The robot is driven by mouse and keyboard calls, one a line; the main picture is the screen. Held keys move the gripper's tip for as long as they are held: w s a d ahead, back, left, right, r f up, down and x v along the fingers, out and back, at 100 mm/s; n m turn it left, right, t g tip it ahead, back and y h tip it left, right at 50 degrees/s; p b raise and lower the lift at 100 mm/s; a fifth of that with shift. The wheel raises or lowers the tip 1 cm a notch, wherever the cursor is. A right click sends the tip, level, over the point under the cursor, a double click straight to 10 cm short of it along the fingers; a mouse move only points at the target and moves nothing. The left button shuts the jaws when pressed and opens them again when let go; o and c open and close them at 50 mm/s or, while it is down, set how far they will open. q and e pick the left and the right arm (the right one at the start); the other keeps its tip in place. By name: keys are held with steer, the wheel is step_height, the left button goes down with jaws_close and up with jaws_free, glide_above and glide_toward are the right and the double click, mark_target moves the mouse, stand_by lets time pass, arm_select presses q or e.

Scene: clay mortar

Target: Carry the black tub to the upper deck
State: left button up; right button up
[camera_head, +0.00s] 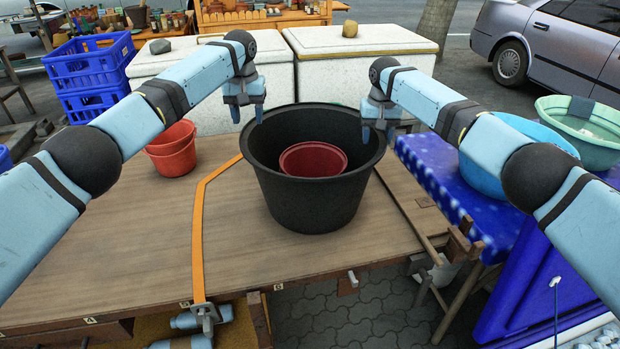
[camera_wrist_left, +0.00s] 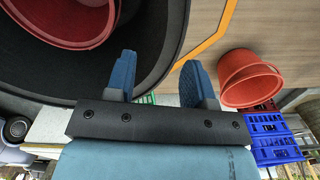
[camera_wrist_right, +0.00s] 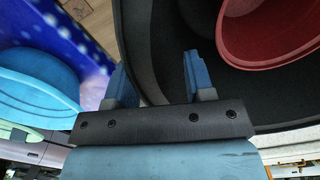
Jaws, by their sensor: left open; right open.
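The black tub (camera_head: 310,205) stands upright on a wooden deck (camera_head: 130,245), with a dark red bucket (camera_head: 313,160) inside it. My left gripper (camera_head: 246,112) is open at the tub's left rim. In the left wrist view its fingers (camera_wrist_left: 160,80) show one over the tub's inside and one outside, with the rim between. My right gripper (camera_head: 378,130) is open at the right rim. In the right wrist view its fingers (camera_wrist_right: 158,80) also lie either side of the rim. Neither is closed on it. I cannot tell which surface is the upper deck.
Red buckets (camera_head: 172,150) stand left of the tub, beside an orange strap (camera_head: 197,240). White chests (camera_head: 360,55) and blue crates (camera_head: 90,85) stand behind. A blue patterned cloth surface (camera_head: 445,190) at right carries a blue basin (camera_head: 530,135) and a green basin (camera_head: 575,125).

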steer(key=shift+r, duration=0.1)
arm_select(q)
step_height(320, 180, up, 6)
arm_select(e)
step_height(320, 180, up, 12)
stand_by(0.5)
stand_by(0.3)
